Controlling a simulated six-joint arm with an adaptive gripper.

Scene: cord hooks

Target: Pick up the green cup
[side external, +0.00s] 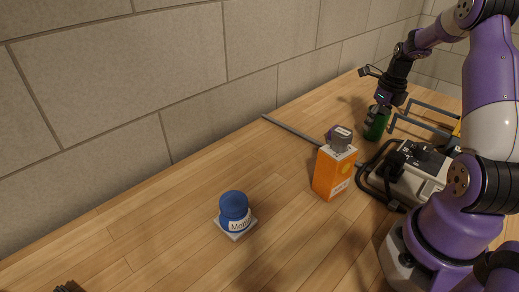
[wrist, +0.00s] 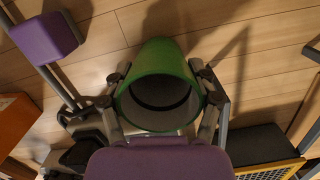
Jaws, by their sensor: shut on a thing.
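The green cup (wrist: 158,60) is in the middle of the wrist view, with its open, dark mouth facing the camera. My gripper (wrist: 160,88) has a finger on each side of the cup and is shut on it. In the side external view the green cup (side external: 376,125) is at the far right part of the table, directly below my gripper (side external: 378,108). The fingers partly cover it there. I cannot tell whether the cup's base touches the table.
An orange carton (side external: 334,173) with a grey and purple item on top stands nearer. A blue jar (side external: 234,208) sits on a small white base. A grey device with black cable (side external: 413,170) and grey-blue bars (side external: 424,126) are close to the cup.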

